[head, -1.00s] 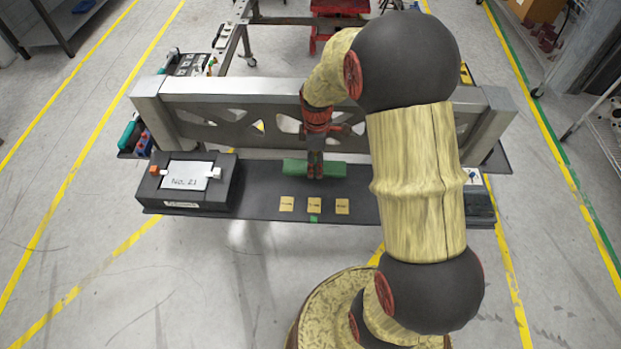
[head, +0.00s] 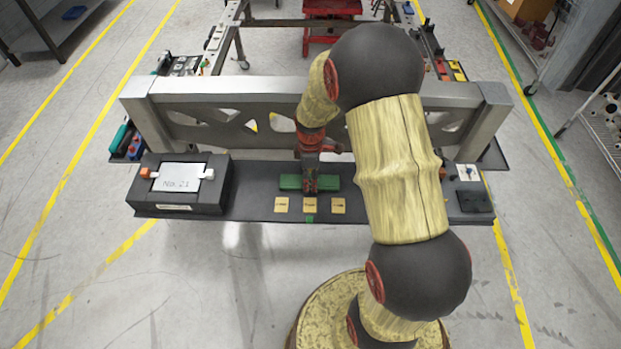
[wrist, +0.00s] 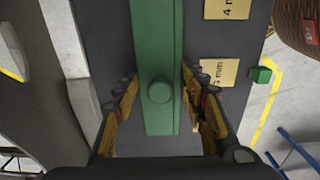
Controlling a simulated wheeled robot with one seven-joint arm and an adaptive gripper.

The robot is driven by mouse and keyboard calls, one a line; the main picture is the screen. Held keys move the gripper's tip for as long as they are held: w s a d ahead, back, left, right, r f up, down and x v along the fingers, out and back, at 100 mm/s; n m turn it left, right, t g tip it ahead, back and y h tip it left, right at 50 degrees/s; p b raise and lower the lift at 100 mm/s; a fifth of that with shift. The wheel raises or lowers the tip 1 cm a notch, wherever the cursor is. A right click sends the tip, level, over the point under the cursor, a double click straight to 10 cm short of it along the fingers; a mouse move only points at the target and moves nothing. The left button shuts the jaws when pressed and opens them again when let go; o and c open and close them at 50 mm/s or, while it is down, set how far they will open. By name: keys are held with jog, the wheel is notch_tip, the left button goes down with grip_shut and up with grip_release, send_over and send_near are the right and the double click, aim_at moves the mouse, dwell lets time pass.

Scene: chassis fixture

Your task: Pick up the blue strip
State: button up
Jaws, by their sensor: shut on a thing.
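No blue strip shows in either view. A green strip (head: 290,182) lies crosswise over the dark shelf, just behind the yellow labels. My gripper (head: 311,186) points down at its middle. In the wrist view the green strip (wrist: 157,40) runs lengthwise between the two fingers of my gripper (wrist: 160,90). A round green knob shows on its face. The fingers are shut on the strip, one at each side. I cannot tell whether the strip touches the shelf.
Three yellow labels (head: 310,205) lie on the dark shelf (head: 250,203), with a small green block (head: 310,218) at its front edge. A black box (head: 180,205) marked No. 21 stands left. A metal crossbeam (head: 200,90) spans behind my gripper.

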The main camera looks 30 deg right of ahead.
jog(key=o, duration=1.2)
jog(key=shift+o, duration=0.2)
notch_tip(320, 180, up, 12)
jog(key=p, duration=0.4)
notch_tip(320, 180, up, 16)
jog(key=m+t, duration=0.3)
jog(key=m, duration=0.2)
send_over(310, 176)
jog(key=s+a, duration=0.6)
jog(key=a, duration=0.2)
jog(key=s+a+r+m+t, duration=0.1)
jog(key=s+a+r+m, duration=0.2)
jog(key=s, duration=0.3)
jog(key=s+a+r+m+t, duration=0.1)
jog(key=s+a+r+m, duration=0.2)
jog(key=s, duration=0.4)
jog(key=shift+s+r+t, duration=0.2)
jog(key=shift+r+t, duration=0.1)
jog(key=shift+r, duration=0.55)
